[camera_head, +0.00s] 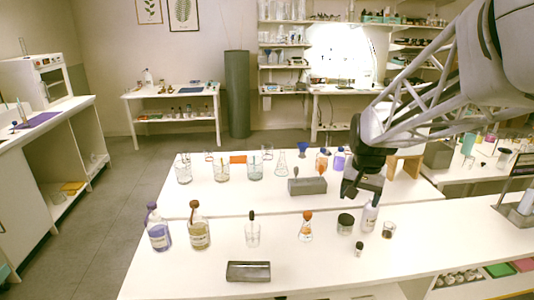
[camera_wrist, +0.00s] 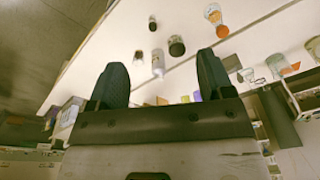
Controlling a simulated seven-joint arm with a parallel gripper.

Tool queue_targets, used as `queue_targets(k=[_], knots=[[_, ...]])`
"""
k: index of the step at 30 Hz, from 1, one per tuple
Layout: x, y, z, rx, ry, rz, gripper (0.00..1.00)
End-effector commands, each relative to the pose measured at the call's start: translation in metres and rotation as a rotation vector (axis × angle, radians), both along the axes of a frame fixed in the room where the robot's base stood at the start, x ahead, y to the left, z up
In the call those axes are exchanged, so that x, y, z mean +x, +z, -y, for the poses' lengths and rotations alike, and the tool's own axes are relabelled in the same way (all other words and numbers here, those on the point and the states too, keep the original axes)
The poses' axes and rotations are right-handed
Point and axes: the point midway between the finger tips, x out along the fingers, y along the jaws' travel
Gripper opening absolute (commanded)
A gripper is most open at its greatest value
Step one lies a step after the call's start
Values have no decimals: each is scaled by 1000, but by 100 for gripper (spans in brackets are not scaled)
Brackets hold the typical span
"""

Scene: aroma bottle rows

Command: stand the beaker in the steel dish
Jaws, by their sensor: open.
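The steel dish (camera_head: 248,271), a low grey rectangular tray, lies near the front edge of the bench. A small clear beaker-like glass with brown contents (camera_head: 388,230) stands upright at the right; it also seems to show in the wrist view (camera_wrist: 138,55). Another clear glass with a dark-topped stick (camera_head: 253,233) stands behind the dish. I cannot tell for sure which is the beaker. My gripper (camera_head: 361,192) hangs above the bench, behind and left of the small glass. It is open and empty, and its fingers (camera_wrist: 162,76) touch nothing.
A white bottle (camera_head: 369,218), dark-lidded jar (camera_head: 345,224) and small vial (camera_head: 358,249) crowd the small glass. An orange-topped flask (camera_head: 305,228) stands further left, then amber (camera_head: 199,232) and purple (camera_head: 158,234) bottles. Glassware and a grey block (camera_head: 307,186) stand behind. Bench around the dish is clear.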

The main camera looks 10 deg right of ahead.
Motion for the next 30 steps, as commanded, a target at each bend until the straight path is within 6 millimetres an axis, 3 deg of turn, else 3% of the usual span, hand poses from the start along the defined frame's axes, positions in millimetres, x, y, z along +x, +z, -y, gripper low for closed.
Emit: queue_targets(k=[3, 15, 30], knots=[[27, -13, 22, 8, -61, -14, 74], [104, -65, 100, 32, -263, -49, 74], [176, -160, 211, 59, -516, -92, 74]])
